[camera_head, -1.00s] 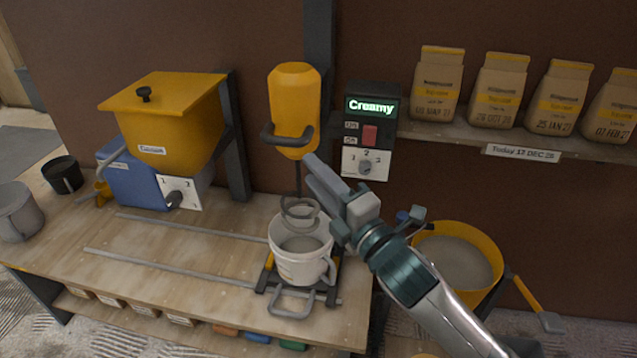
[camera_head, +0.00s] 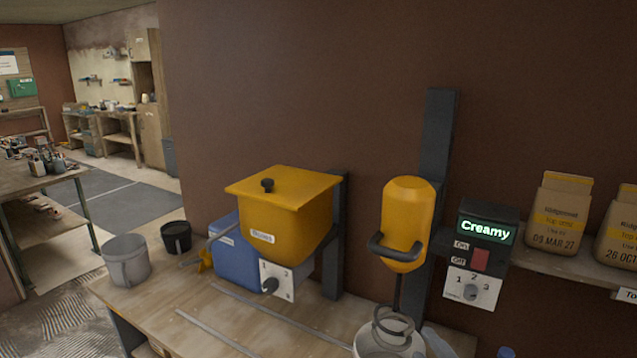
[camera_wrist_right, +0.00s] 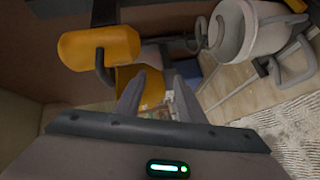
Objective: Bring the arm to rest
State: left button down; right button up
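My right gripper (camera_wrist_right: 158,95) shows in the right wrist view with its two fingers apart and nothing held between them. The bucket stands under the yellow mixer (camera_head: 408,215) and also shows at the upper right of the wrist view (camera_wrist_right: 232,32). My left gripper is in neither view.
A control box (camera_head: 480,260) reading "Creamy" is beside the mixer, with paper bags (camera_head: 560,213) on a shelf. A yellow hopper (camera_head: 285,225), a grey bucket (camera_head: 126,262) and a black pot (camera_head: 177,238) stand on the workbench (camera_head: 180,315). Open floor lies at the far left.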

jog(key=s+d+f+m+g+h, duration=0.1)
jog(key=s+f+m+g, duration=0.25)
jog(key=s+f, duration=0.4)
jog(key=s+d+f+m+g+h, duration=0.1)
jog(key=s+f+m+g, duration=0.3)
jog(key=f, duration=0.6)
jog(key=s+f+m+g, duration=0.35)
jog(key=s+f, duration=0.25)
jog(key=s, duration=0.3)
jog(key=s+f+m+g, duration=0.2)
jog(key=s+f+m, duration=0.25)
jog(key=s, duration=0.45)
notch_tip(320, 180, down, 29)
jog(key=s+b, duration=0.1)
jog(key=s+d+f+n+g+b, duration=0.1)
jog(key=s+d+f+g, duration=0.1)
jog(key=s+f, duration=1.6)
jog(key=shift+d+f, duration=0.35)
jog(key=shift+f, duration=0.2)
jog(key=shift+s, duration=0.1)
